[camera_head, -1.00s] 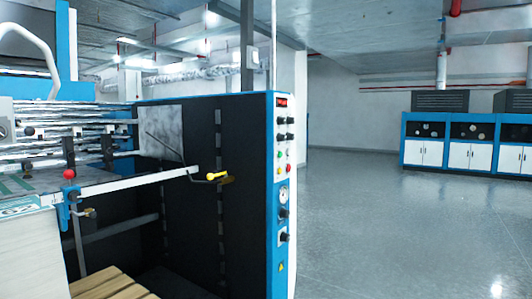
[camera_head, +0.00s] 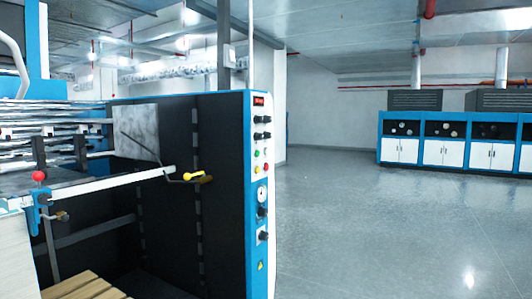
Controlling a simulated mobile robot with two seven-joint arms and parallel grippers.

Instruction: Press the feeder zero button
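The control panel (camera_head: 261,205) is a narrow white and blue strip on the front edge of the blue and black machine (camera_head: 222,130), in the middle of the view. It carries a small red display (camera_head: 259,100), several black knobs, and small round buttons: a green one (camera_head: 257,153), a red one (camera_head: 265,166) and a yellow one (camera_head: 257,170). A round gauge (camera_head: 262,193) sits below them. Labels are too small to read, so I cannot tell which is the feeder zero button. Neither of my grippers shows.
A white bar (camera_head: 120,184) and a yellow-handled lever (camera_head: 194,176) stick out left of the panel. A red-knobbed lever (camera_head: 39,176) and a wooden pallet (camera_head: 85,287) are at lower left. Grey floor (camera_head: 380,220) is open to the right, with blue and white cabinets (camera_head: 445,150) far back.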

